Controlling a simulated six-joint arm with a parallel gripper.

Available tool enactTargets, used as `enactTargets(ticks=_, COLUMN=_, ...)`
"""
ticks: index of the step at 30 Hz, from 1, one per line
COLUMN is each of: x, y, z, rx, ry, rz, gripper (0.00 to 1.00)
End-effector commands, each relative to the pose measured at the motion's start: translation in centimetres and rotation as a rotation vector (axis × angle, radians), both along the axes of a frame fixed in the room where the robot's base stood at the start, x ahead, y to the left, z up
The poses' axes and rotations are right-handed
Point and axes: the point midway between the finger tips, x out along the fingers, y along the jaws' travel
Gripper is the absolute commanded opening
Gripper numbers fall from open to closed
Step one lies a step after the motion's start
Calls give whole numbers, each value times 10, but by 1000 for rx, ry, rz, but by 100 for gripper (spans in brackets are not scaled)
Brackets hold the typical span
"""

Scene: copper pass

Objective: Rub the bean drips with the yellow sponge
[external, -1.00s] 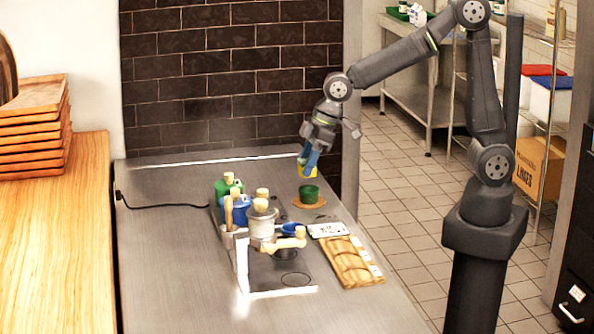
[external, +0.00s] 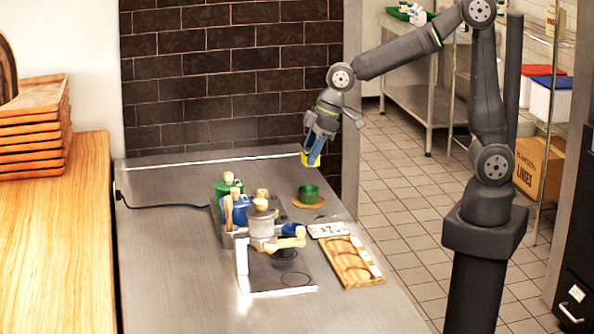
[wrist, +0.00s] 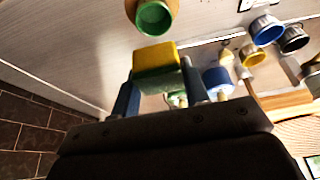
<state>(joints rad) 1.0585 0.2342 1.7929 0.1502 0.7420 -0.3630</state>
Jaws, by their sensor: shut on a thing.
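The yellow sponge (external: 311,160) is held in my gripper (external: 314,152), in the air above the back right of the steel counter. In the wrist view the sponge (wrist: 155,55) has a yellow upper part and a green layer, and sits between the blue fingers of my gripper (wrist: 157,88). The gripper is shut on it. The sponge is clear of the counter, up and behind the green bowl (external: 308,192). I cannot make out bean drips in either view.
The green bowl stands on a round wooden coaster (external: 322,204). Lidded containers, a pale pot (external: 262,226) and a blue cup (external: 291,229) crowd around the black hob (external: 262,279). A wooden board with hollows (external: 350,262) lies at right. The counter's left front (external: 180,270) is clear.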

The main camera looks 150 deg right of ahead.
Motion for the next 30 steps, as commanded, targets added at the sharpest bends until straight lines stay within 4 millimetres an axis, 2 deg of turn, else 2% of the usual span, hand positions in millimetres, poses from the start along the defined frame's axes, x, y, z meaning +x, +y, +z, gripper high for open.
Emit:
enactTargets(ticks=6, x=49, y=22, z=-15, rx=3, ry=4, rz=7, gripper=23)
enactTargets(ticks=12, x=81, y=39, z=-24, rx=1, ry=1, rz=5, gripper=23)
enactTargets(ticks=20, x=88, y=44, z=-33, rx=0, ry=-2, rz=2, gripper=23)
enactTargets(ticks=30, x=88, y=44, z=-62, rx=2, ry=0, rz=2, gripper=23)
